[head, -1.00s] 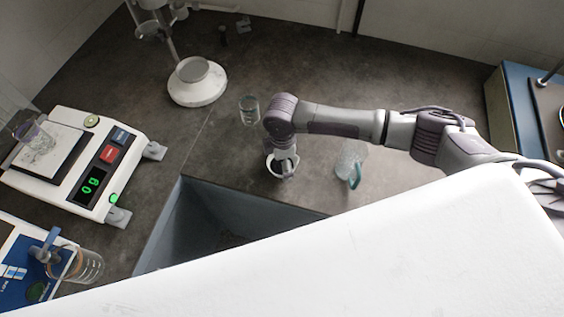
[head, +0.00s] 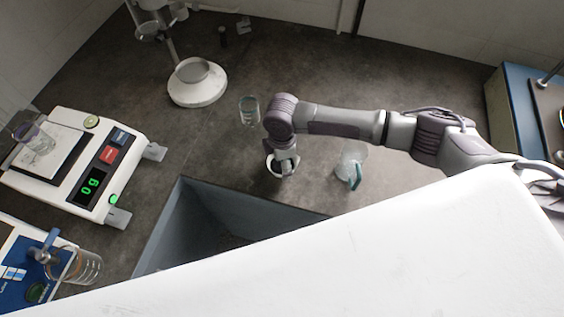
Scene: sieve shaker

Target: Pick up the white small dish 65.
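The white small dish (head: 270,169) is on the dark worktop near the middle of the head view. My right gripper (head: 287,168), on the arm from the right, points down over the dish. Its fingers overlap the dish's right side and hide part of it. I cannot tell whether they touch the dish or grip its rim. My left gripper is not in view.
A glass beaker (head: 250,110) stands just left of my wrist, and a glass vessel with a teal handle (head: 355,180) to the right. A blue-grey sink (head: 172,232) opens in front. A balance (head: 70,195) is at left, a white-based stand (head: 197,93) behind.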

